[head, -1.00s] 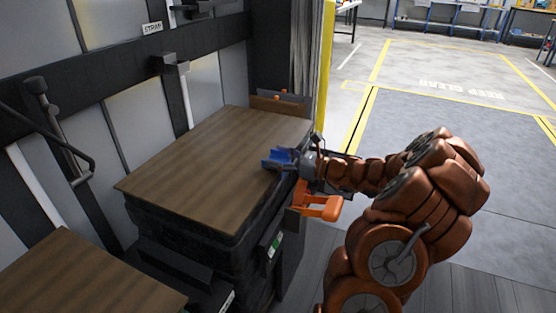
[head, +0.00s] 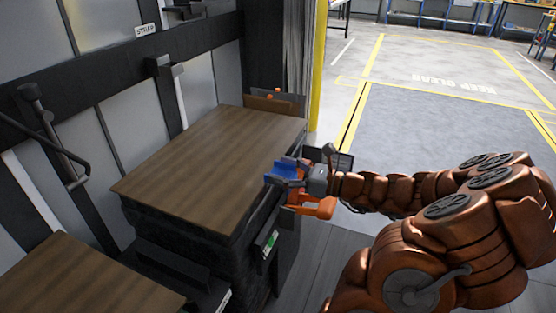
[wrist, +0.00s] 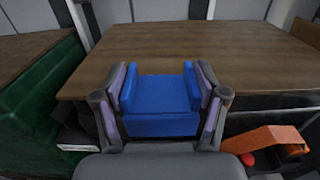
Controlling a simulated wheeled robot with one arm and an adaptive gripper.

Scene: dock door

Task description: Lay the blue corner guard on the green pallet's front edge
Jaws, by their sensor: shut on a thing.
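The blue corner guard (head: 286,167) is held between the fingers of my gripper (head: 287,178), at the right edge of the middle brown-topped load (head: 205,160). In the wrist view the guard (wrist: 160,92) sits between both finger pads of my gripper (wrist: 161,86), its channel facing up. The brown top lies just beyond it; I cannot tell whether they touch. A green side wall (wrist: 42,98) shows under the left brown top in the wrist view. Which load is the green pallet is unclear; the middle load's sides look black in the head view.
An orange bracket (head: 318,207) is just below my gripper. A second brown-topped load (head: 85,280) stands at the near left. A post with a green label (head: 272,240) stands at the middle load's front. Open floor (head: 430,135) lies to the right.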

